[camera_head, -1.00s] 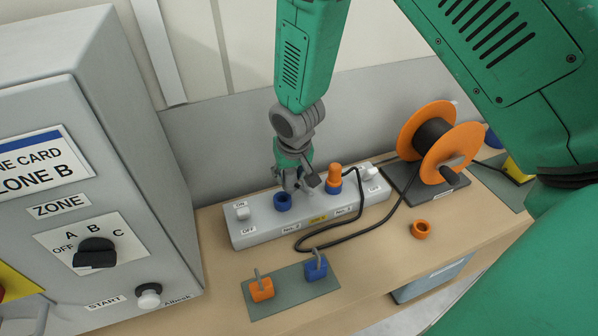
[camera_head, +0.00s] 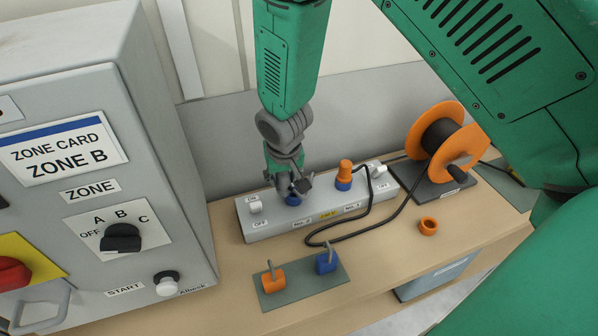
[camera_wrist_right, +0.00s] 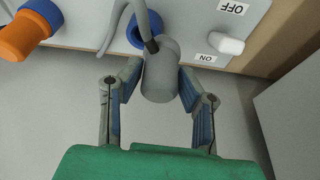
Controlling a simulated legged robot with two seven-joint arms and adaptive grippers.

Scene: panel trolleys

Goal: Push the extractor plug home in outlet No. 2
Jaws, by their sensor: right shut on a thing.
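The outlet strip (camera_head: 262,233) lies on the bench, and its left round blue outlet (camera_head: 293,201) is marked with what looks like No. 2. My right gripper (camera_head: 291,185) is right over that outlet and partly covers it. In the right wrist view the fingers (camera_wrist_right: 160,90) are shut on a grey cylindrical plug (camera_wrist_right: 162,78) with a black neck and a grey cable. The plug overlaps the blue outlet ring (camera_wrist_right: 141,38) there; I cannot tell how deep it sits. My left gripper is not in view.
An orange plug (camera_head: 344,168) stands in the right outlet, its black cable looping on the bench. White switches (camera_head: 255,206) sit at the strip's ends. A green mat (camera_head: 300,291) with orange and blue pieces lies in front. The control cabinet (camera_head: 150,190) stands left, a cable reel (camera_head: 440,140) right.

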